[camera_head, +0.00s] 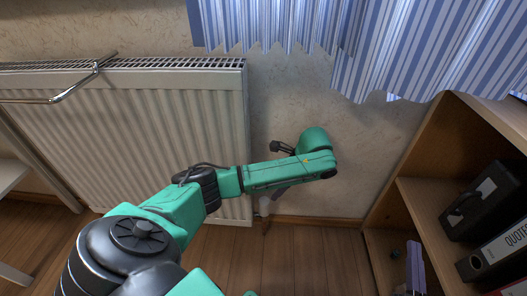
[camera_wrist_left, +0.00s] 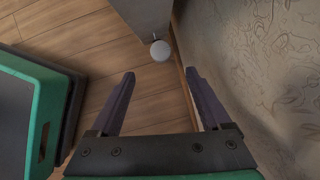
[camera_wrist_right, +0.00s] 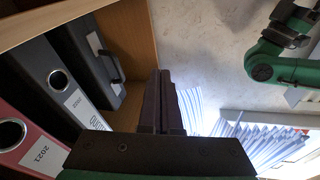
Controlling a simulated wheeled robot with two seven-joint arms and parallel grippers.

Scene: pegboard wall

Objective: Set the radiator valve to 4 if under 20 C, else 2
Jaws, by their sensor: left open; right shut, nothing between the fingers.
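The radiator (camera_head: 130,130) is a ribbed cream panel on the wall at the left of the head view. A round pale valve knob (camera_wrist_left: 160,50) shows at its lower corner in the left wrist view. It is just beyond the fingertips of my left gripper (camera_wrist_left: 160,74) and roughly between them, apart from them. That gripper is open and empty; in the head view my arm partly covers this area. No scale on the knob can be read. My right gripper (camera_wrist_right: 158,76) is shut and empty, beside the shelf. I see no readable thermometer.
A wooden shelf (camera_head: 402,205) with binders (camera_head: 487,200) stands at the right. A blue striped curtain (camera_head: 400,45) hangs above. A metal rail (camera_head: 75,88) sticks out from the radiator's left part. Bare wall (camera_wrist_left: 285,70) is close to my left gripper's right side. The wooden floor (camera_head: 310,255) is clear.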

